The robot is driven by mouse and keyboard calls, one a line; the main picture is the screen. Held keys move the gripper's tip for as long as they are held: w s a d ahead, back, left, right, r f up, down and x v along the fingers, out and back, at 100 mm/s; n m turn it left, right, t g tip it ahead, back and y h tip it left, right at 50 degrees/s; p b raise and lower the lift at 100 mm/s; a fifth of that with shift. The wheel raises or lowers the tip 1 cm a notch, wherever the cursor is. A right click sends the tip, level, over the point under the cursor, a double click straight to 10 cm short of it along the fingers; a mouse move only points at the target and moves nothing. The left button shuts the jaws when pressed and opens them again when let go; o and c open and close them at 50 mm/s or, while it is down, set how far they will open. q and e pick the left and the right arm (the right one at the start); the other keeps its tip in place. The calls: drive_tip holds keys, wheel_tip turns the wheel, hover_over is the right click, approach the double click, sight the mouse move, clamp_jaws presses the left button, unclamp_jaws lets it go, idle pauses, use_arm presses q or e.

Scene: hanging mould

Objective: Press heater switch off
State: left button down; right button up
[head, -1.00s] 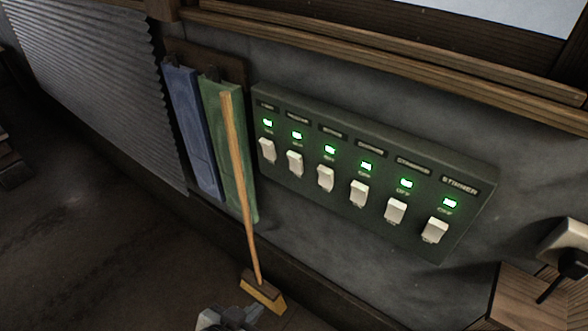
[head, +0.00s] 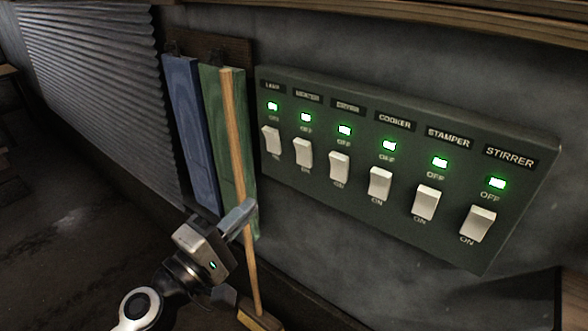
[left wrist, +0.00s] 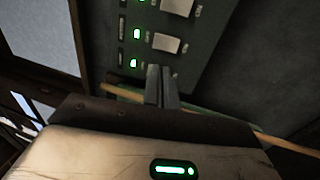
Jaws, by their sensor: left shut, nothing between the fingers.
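The dark green switch panel (head: 400,130) is on the grey wall, with a row of several white rocker switches. The heater switch (head: 303,152) is second from the left, under a label that seems to read HEATER; its green light (head: 306,117) is lit above the word OFF. My left gripper (head: 247,211) is shut and empty, below and left of the heater switch and apart from it, in front of the broom. In the left wrist view its closed fingers (left wrist: 161,86) point toward the panel's end; a white switch (left wrist: 167,43), apparently the heater's, shows just beyond them.
The lamp switch (head: 271,140) is left of the heater switch, the third switch (head: 340,166) to its right. A broom (head: 236,150) leans before green (head: 212,120) and blue (head: 190,130) boards. A wooden ledge (head: 400,20) runs above. Wall below the panel is clear.

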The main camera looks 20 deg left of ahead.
use_arm(q)
drive_tip(key=shift+w+r, duration=0.1)
use_arm(e)
drive_tip(key=shift+r, duration=0.15)
use_arm(q)
drive_tip(key=p, duration=0.5)
approach(304, 150)
drive_tip(key=x, duration=0.5)
drive_tip(key=shift+w+d+r, duration=0.1)
drive_tip(key=shift+w, duration=0.3)
drive_tip(key=shift+w+d, duration=0.2)
drive_tip(key=shift+w, duration=0.3)
use_arm(e)
drive_tip(key=shift+s+d+r+h, duration=0.1)
drive_tip(key=shift+d+r+h, duration=0.25)
drive_tip(key=shift+r, duration=0.45)
drive_tip(key=shift+g, duration=0.3)
